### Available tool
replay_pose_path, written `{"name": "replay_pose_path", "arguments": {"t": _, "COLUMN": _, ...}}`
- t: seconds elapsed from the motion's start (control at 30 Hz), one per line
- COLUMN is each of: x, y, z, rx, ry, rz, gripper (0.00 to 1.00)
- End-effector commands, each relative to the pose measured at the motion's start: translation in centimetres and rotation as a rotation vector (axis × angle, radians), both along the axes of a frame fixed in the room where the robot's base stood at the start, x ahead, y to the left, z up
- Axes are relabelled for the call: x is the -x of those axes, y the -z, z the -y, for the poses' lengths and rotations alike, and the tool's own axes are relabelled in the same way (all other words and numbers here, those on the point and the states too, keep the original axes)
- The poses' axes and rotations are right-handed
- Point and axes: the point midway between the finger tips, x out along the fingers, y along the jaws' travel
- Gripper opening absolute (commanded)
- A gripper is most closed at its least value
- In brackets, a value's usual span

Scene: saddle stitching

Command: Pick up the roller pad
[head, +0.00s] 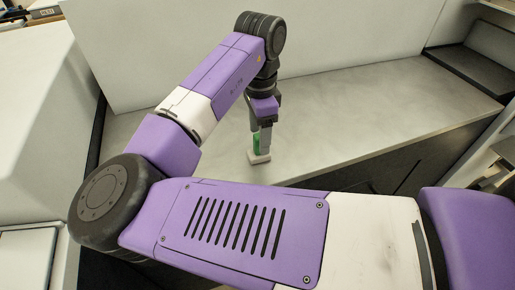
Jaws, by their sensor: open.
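A small object with a green part and a pale base, which looks like the roller pad (257,157), stands on the grey worktop (370,110) near its front edge. My gripper (261,143) points down right at it, with the fingers at the green part. The fingers hide some of the object. Whether the fingers touch it cannot be made out at this size. The jaws are open.
A pale upright panel (170,50) stands behind the worktop. A dark recessed tray or unit (475,65) is at the back right. A white sloped housing (40,110) is at the left. The worktop right of my gripper is clear.

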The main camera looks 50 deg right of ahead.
Motion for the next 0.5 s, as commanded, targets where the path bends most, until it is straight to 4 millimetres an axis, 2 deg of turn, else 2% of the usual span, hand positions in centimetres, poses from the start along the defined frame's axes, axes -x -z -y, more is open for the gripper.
{"name": "replay_pose_path", "arguments": {"t": 0.3, "x": -0.1, "y": 4.1, "z": -0.2, "rx": 0.001, "ry": -0.002, "rz": -0.001, "gripper": 0.65}}
{"name": "replay_pose_path", "arguments": {"t": 0.5, "x": -0.1, "y": 4.7, "z": -0.1, "rx": 0.001, "ry": -0.001, "rz": 0.001, "gripper": 0.65}}
